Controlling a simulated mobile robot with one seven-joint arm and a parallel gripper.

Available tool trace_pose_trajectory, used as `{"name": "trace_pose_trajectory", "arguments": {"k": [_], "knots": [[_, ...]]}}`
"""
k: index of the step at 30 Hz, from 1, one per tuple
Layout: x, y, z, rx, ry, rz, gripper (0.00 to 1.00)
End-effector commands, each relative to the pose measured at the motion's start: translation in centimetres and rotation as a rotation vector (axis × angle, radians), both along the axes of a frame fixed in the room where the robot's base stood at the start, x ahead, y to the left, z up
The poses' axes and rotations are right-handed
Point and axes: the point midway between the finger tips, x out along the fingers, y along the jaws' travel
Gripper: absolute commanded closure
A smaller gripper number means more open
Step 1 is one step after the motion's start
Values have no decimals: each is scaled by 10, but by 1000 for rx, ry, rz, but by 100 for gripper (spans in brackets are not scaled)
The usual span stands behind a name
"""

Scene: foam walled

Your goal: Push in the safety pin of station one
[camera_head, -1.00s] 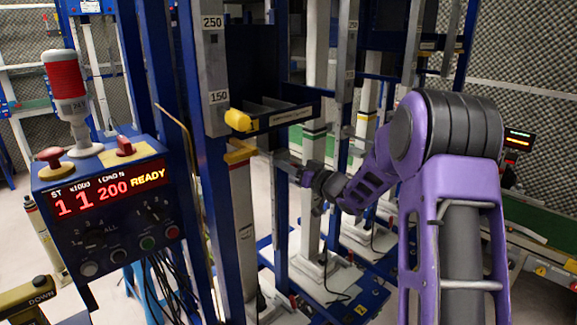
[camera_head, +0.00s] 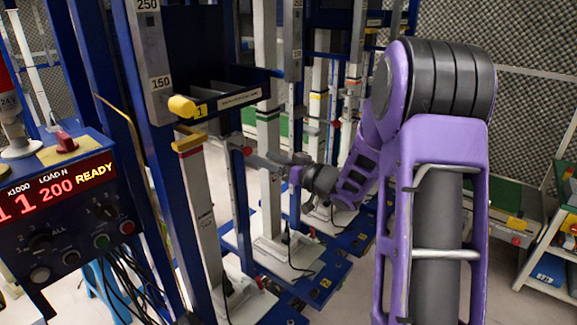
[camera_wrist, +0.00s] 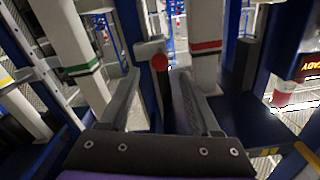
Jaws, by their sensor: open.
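My gripper (camera_wrist: 157,74) is open, with its two grey fingers apart in the wrist view. A red round knob (camera_wrist: 159,62) on a dark stem, which looks like the safety pin, shows between the fingertips; I cannot tell whether they touch it. In the head view my gripper (camera_head: 258,160) points left, beside a small red knob (camera_head: 247,151) on a blue upright. Which station the red knob belongs to is not clear.
A control box (camera_head: 60,195) with a red display reading "READY" stands at the left. Blue and white uprights (camera_head: 205,215) crowd around my gripper. A shelf rack (camera_head: 555,245) stands at the right. Bare floor shows at the lower right.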

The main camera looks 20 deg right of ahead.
Motion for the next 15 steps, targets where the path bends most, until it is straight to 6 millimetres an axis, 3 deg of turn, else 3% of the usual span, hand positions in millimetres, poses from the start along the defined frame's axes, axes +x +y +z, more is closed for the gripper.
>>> {"name": "trace_pose_trajectory", "arguments": {"k": [6, 15], "knots": [[-38, -29, 1, 1, 0, -3, 36], [-59, -42, 0, 0, 0, 1, 36]]}}
